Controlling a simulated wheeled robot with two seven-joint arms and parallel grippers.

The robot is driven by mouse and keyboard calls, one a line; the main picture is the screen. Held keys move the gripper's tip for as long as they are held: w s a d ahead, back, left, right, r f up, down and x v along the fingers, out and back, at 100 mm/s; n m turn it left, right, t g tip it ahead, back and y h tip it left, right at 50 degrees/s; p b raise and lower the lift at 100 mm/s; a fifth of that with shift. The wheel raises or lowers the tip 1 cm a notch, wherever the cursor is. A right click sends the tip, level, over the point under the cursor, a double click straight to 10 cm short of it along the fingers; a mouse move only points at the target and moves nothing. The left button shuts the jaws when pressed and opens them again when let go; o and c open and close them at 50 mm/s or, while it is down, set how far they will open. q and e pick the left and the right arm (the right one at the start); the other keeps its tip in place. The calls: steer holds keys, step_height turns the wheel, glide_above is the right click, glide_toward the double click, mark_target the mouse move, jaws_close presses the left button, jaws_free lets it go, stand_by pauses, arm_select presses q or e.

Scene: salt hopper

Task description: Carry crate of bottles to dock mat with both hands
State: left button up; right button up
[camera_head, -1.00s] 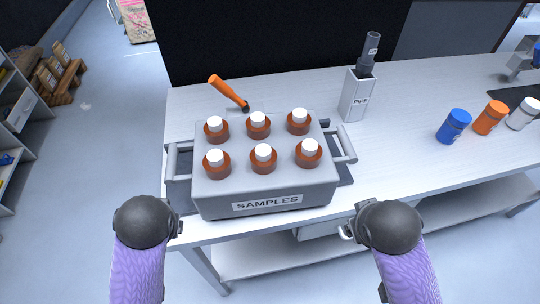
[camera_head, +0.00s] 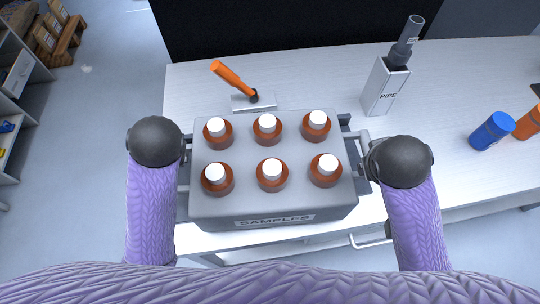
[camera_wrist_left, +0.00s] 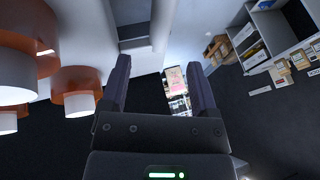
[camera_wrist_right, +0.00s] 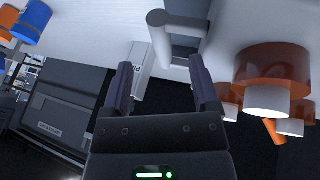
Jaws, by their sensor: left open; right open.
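The grey crate (camera_head: 275,221) labelled SAMPLES stands upright on the bench, with several brown bottles (camera_head: 271,174) with white caps in its top. A dark edge (camera_head: 345,121) shows by its right side; I cannot tell if this is the dock mat. My left gripper (camera_wrist_left: 160,75) is open and empty beside the crate's left handle (camera_head: 184,170). My right gripper (camera_wrist_right: 164,75) is open beside the right handle (camera_head: 364,137), which also shows just ahead of its fingers in the right wrist view (camera_wrist_right: 177,40). In the head view my wrists largely hide both grippers.
An orange-handled tool (camera_head: 232,78) lies behind the crate by a pale plate (camera_head: 262,102). A PIPE holder (camera_head: 386,88) stands at the back right. Blue (camera_head: 491,131) and orange (camera_head: 527,124) bottles stand farther right. The bench (camera_head: 430,125) between is clear.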

arm_select(q)
steer(key=x, duration=1)
arm_select(e)
steer(key=x, duration=1)
arm_select(q)
jaws_close()
arm_select(e)
steer(key=shift+s, duration=0.1)
jaws_close()
